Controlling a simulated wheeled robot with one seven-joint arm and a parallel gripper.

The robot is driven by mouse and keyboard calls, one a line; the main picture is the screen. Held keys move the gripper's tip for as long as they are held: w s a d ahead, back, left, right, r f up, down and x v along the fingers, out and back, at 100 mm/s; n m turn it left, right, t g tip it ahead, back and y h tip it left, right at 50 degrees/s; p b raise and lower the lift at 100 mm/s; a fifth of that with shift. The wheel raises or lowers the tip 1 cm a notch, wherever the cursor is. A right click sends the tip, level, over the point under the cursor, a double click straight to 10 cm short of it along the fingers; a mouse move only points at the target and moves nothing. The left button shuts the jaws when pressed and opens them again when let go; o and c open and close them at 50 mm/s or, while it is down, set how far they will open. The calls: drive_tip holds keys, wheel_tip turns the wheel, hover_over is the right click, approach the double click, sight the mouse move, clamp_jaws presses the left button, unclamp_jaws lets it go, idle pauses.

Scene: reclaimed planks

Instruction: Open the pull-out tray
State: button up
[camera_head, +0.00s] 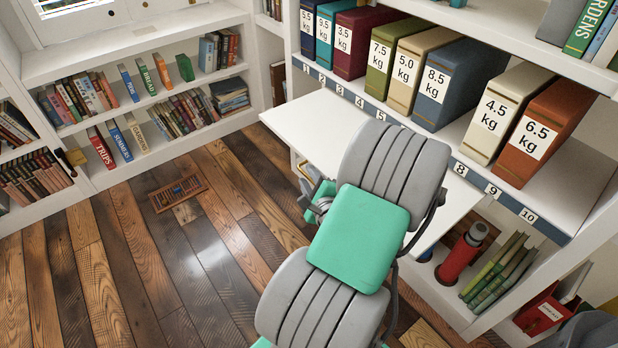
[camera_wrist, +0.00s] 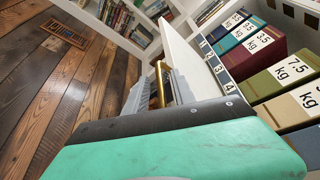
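The pull-out tray (camera_head: 285,122) is a flat white board that sticks out from under the numbered shelf edge in the head view. It also shows in the wrist view (camera_wrist: 192,45), pointing away from me. A brass bar handle (camera_wrist: 160,82) sits on its front side. My gripper (camera_wrist: 161,80) has its two grey fingers on either side of this handle and appears shut on it. In the head view my arm covers much of the tray's middle, and my gripper (camera_head: 308,176) is partly hidden at the tray's left front edge.
Labelled weight binders (camera_head: 392,58) stand on the shelf above the tray. A red flask (camera_head: 463,250) and green books (camera_head: 497,266) stand on a lower shelf at the right. A slotted wooden floor vent (camera_head: 179,193) lies on the plank floor (camera_head: 120,270), which is clear at the left.

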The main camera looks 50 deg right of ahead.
drive_tip(key=p+v, duration=0.1)
drive_tip(key=v, duration=0.6)
drive_tip(key=shift+d, duration=0.1)
drive_tip(key=shift+s+a+r, duration=0.15)
drive_tip(key=shift+s+a, duration=0.2)
